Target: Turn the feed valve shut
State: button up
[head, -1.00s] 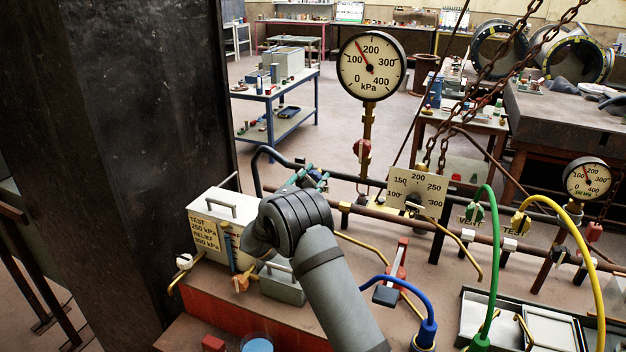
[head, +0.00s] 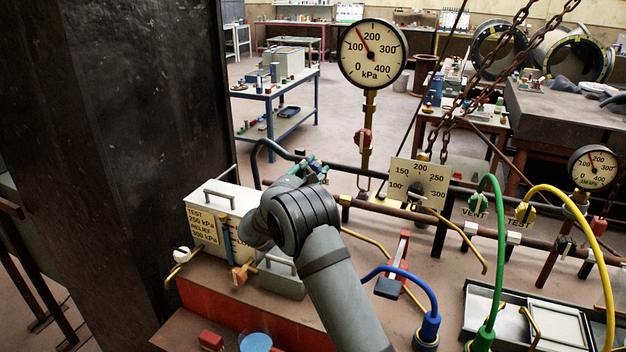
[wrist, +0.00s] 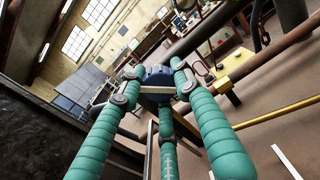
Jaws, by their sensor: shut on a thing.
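My gripper (wrist: 157,88) has teal ribbed fingers and is shut on a dark blue part (wrist: 159,76), seen in the wrist view, where it sits among the fingertips beside the dark pipe. I take this part for the feed valve's handle, but no label on it can be read. In the head view my gripper (head: 312,168) reaches away behind my grey wrist, at the dark pipe behind the cream box. My wrist and fingers hide the blue part there, so how far it is turned cannot be told. The large gauge (head: 373,54) has its red needle between 100 and 200 kPa.
The cream test box (head: 212,222) stands left of my wrist, and a grey box (head: 281,277) stands below it. A dial plate (head: 419,184), a red-handled valve (head: 362,142), and green (head: 497,250) and yellow (head: 600,240) hoses are to the right. Chains (head: 470,75) hang there.

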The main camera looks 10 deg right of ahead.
jog(key=f+m+b, duration=0.1)
jog(key=m+b, duration=0.1)
jog(key=b, duration=0.3)
jog(key=shift+m, duration=0.4)
jog(key=m+b, duration=0.2)
jog(key=b, duration=0.2)
jog(key=shift+m+b, duration=0.3)
jog(key=shift+b, duration=0.05)
jog(key=m+b, duration=0.1)
jog(key=b, duration=0.1)
jog(key=m+b, duration=0.2)
jog(key=shift+r+b, duration=0.3)
jog(key=shift+r, duration=0.05)
jog(key=shift+r+m, duration=0.1)
jog(key=shift+m, duration=0.2)
jog(key=o, duration=1.1)
jog(key=shift+o, duration=0.4)
jog(key=v, duration=1.2)
